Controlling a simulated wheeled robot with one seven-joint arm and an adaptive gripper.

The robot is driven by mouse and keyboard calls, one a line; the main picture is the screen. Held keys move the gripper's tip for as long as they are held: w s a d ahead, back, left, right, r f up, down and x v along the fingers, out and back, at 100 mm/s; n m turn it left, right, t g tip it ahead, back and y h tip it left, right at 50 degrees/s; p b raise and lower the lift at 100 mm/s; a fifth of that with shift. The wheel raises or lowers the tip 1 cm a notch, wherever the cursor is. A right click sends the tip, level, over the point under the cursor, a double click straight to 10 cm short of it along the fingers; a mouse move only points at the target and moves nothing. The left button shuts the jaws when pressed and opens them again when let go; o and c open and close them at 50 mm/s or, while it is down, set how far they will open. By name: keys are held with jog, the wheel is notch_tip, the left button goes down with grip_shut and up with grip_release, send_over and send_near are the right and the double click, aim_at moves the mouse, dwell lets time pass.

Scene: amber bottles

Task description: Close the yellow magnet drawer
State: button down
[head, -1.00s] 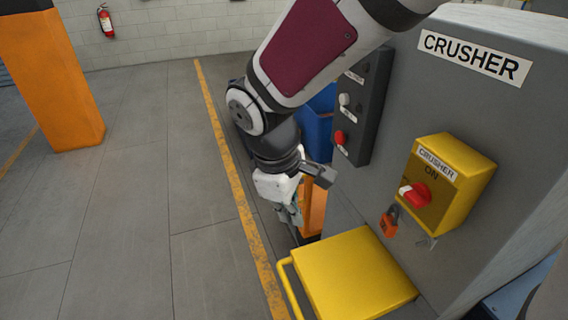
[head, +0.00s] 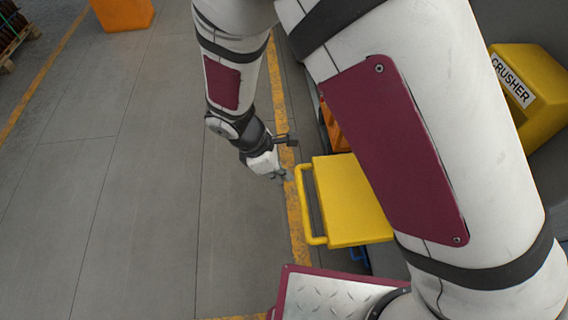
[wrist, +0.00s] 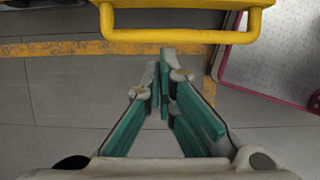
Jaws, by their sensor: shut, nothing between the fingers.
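The yellow magnet drawer (head: 345,208) sticks out to the left from the grey machine, with a yellow bar handle (head: 307,207) along its front. My gripper (head: 281,176) is in front of the drawer, near the far end of the handle. In the wrist view, the handle (wrist: 180,36) crosses the top of the picture, and my gripper (wrist: 165,58) points toward it with its tips apart from it in the picture. The fingers, with green pads, are shut and empty. My upper arm hides much of the machine behind the drawer.
A yellow crusher switch box (head: 530,90) is at the right, partly behind my arm. A yellow floor line (head: 298,235) runs beside the drawer. An orange post (head: 122,12) stands far back. The grey floor (head: 150,200) at the left is clear.

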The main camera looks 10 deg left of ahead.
aim_at(301, 189)
jog(key=d+f, duration=0.2)
jog(key=f, duration=0.1)
jog(key=w+d+f, duration=0.1)
jog(key=d+f, duration=0.1)
jog(key=d, duration=0.1)
jog(key=shift+w+f+b, duration=0.2)
jog(key=shift+f+b, duration=0.2)
jog(key=shift+w+d, duration=0.15)
jog(key=shift+d, duration=0.4)
